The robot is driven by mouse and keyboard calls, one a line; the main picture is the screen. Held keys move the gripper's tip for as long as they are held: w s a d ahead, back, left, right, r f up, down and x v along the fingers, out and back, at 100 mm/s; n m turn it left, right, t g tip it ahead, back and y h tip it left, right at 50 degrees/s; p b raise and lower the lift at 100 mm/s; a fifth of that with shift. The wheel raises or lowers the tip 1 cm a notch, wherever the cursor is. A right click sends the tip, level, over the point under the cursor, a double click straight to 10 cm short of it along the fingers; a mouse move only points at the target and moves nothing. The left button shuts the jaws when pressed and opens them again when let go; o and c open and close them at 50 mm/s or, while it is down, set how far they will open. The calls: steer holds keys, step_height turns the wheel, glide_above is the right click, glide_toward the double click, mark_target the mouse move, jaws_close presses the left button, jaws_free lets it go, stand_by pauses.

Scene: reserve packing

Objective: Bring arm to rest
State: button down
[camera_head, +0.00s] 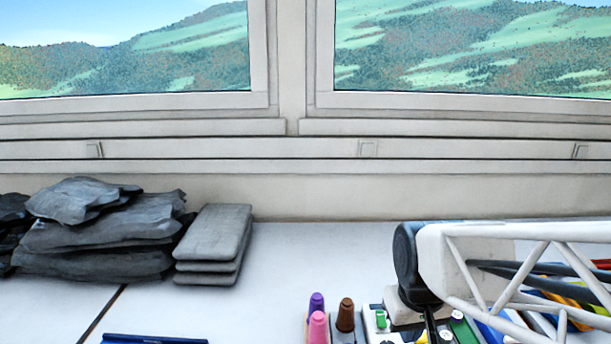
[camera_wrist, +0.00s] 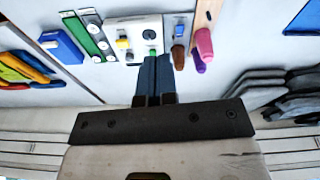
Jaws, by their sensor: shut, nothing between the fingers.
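My gripper (camera_wrist: 155,62) shows in the wrist view with its two dark fingers together and nothing between them.
Pink (camera_head: 318,327), purple (camera_head: 316,303) and brown (camera_head: 345,314) pegs stand left of my arm. Dark stones (camera_head: 105,235) and stacked grey slabs (camera_head: 213,240) lie at the left back. A blue item (camera_head: 150,339) lies at the front.

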steer(key=s+d+r+m, duration=0.1)
steer(key=s+r, duration=0.1)
steer(key=s, duration=0.6)
steer(key=shift+s+r+m+t, duration=0.15)
steer(key=shift+r+m+t, duration=0.05)
steer(key=shift+m+t, duration=0.1)
stand_by(0.8)
